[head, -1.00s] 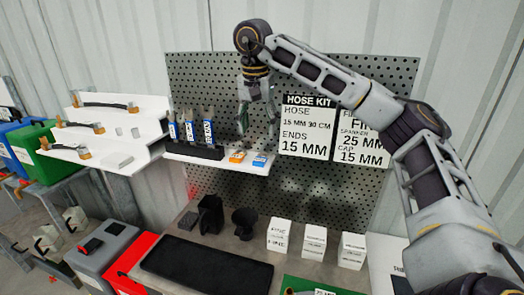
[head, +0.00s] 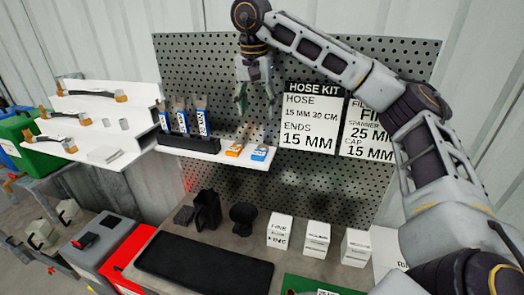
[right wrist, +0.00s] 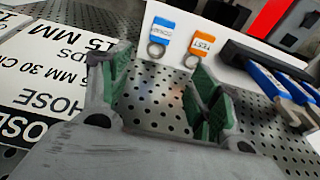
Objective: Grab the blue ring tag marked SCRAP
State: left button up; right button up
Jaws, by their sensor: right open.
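The blue ring tag (head: 259,153) lies at the right end of the white shelf, beside an orange ring tag (head: 235,149). In the right wrist view the blue tag (right wrist: 164,28) has its metal ring on the near side, and its lettering is upside down and hard to read. The orange tag (right wrist: 204,41) appears to read TEST. My right gripper (head: 256,103) is open and empty, above the shelf and apart from both tags. Its green-padded fingers (right wrist: 163,78) point toward the shelf, with the blue tag showing beyond the gap. My left gripper is out of view.
The white shelf (head: 205,145) also carries a dark holder with several blue-labelled tools (head: 182,122) left of the tags. A perforated panel (head: 315,62) stands behind, bearing a HOSE KIT sign (head: 309,118). White boxes (head: 317,238) and a black mat (head: 205,263) sit on the bench below.

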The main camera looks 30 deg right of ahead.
jog(key=b, duration=0.2)
send_over(259, 151)
jog(key=shift+f, duration=3.35)
jog(key=shift+w+d+f+b, duration=0.15)
jog(key=shift+f+b, duration=0.25)
jog(key=shift+f, duration=0.4)
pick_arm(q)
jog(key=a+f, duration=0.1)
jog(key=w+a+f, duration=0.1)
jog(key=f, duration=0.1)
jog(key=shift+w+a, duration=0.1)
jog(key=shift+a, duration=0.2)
pick_arm(e)
jog(key=shift+f, duration=0.15)
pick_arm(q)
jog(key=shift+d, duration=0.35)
pick_arm(e)
jog(key=shift+f, duration=0.2)
